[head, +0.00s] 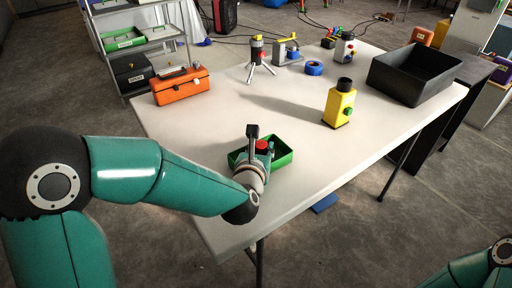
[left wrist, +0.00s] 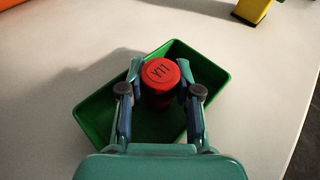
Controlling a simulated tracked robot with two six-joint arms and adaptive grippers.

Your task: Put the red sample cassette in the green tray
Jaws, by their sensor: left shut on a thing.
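The red sample cassette (left wrist: 160,75) is a round red piece with dark lettering on its top. My left gripper (left wrist: 158,92) is shut on it, with one finger on each side. The green tray (left wrist: 98,118) is an open box on the white table, directly beneath the gripper and cassette in the left wrist view. In the head view, the cassette (head: 262,145) shows as a small red spot over the tray (head: 284,160), partly hidden by my left gripper (head: 259,147). I cannot tell whether the cassette touches the tray floor. My right gripper is out of view.
A yellow device (head: 338,106) stands right of the tray, and a black bin (head: 413,72) is at the table's right. An orange toolbox (head: 181,87) is at the left edge. A tripod device (head: 258,58) stands at the back. The table's middle is clear.

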